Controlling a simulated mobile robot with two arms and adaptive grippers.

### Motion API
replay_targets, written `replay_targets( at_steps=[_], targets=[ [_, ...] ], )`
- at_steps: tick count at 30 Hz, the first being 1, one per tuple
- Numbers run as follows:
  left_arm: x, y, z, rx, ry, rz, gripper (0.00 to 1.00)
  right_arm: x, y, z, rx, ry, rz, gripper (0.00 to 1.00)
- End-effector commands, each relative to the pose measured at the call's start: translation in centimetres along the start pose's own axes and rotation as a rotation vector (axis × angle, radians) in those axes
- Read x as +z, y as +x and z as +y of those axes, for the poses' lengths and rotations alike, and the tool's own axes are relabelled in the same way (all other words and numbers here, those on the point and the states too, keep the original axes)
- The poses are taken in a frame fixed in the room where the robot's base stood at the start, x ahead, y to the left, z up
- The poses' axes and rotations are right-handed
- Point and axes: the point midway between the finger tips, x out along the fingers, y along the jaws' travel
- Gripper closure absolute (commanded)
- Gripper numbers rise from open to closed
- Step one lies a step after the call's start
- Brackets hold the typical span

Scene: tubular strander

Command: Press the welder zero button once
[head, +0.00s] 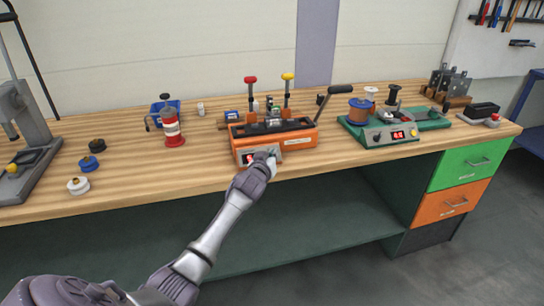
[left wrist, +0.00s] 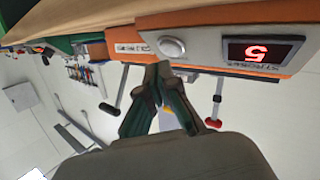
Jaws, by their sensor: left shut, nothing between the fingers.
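The orange welder (head: 302,141) stands at the front of the bench, with a red-handled lever and a yellow-handled lever rising behind it. Its grey front panel shows upside down in the left wrist view, with a lit red display (left wrist: 262,51) reading 5 and a round pale button (left wrist: 171,47) beside it. My left gripper (head: 265,158) is at the welder's front panel and covers part of it in the head view. In the left wrist view its fingers (left wrist: 158,72) are shut and empty, with the tips close to the round button. Whether they touch it I cannot tell. My right gripper is not in view.
A green-based machine (head: 432,124) with a red display stands right of the welder. A grey press (head: 30,130) stands at far left. Bench space directly left of the welder is clear.

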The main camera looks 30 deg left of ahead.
Motion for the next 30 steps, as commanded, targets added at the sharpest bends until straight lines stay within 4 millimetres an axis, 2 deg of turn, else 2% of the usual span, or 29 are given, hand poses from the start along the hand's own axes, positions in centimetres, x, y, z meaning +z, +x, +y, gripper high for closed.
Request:
replay_targets(
  at_steps=[30],
  targets=[
    [0.59, 0.83, -0.61, 0.0, -0.001, 0.0, 1.0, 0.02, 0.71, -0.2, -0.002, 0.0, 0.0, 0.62]
  ],
)
